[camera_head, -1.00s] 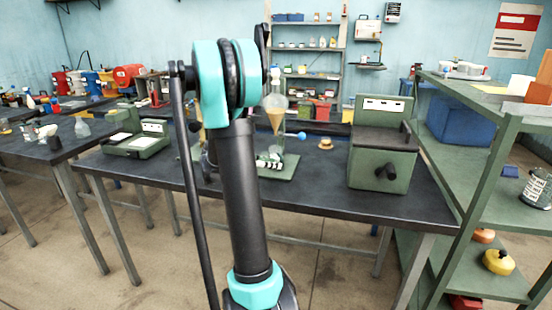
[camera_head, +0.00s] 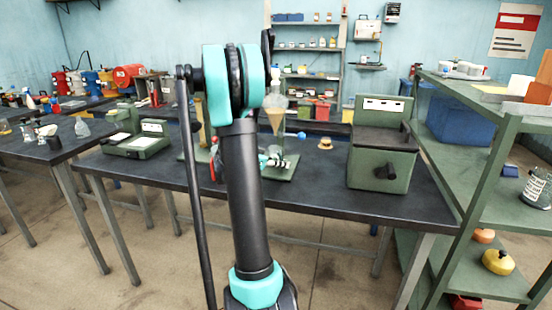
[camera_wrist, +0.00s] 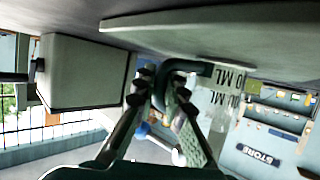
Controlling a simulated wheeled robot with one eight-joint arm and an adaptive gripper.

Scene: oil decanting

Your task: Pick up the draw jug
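The draw jug is clear with black "ML" lettering on a white label (camera_wrist: 228,77). In the wrist view, which looks upside down, its dark green handle (camera_wrist: 178,68) reaches between the fingertips of my gripper (camera_wrist: 161,85). The fingers stand on either side of the handle and look apart, though contact is hard to judge. In the head view the jug's striped label (camera_head: 273,163) shows low on the green stand base (camera_head: 283,174), beneath a glass vessel with an amber cone (camera_head: 275,118). My arm hides much of the gripper and jug there.
A green box-shaped device (camera_head: 383,160) with a dark knob stands to the right on the dark bench (camera_head: 325,195). A small brass-coloured item (camera_head: 325,144) sits between. Another green device (camera_head: 137,143) is at left. A green shelf rack (camera_head: 470,160) stands right of the bench.

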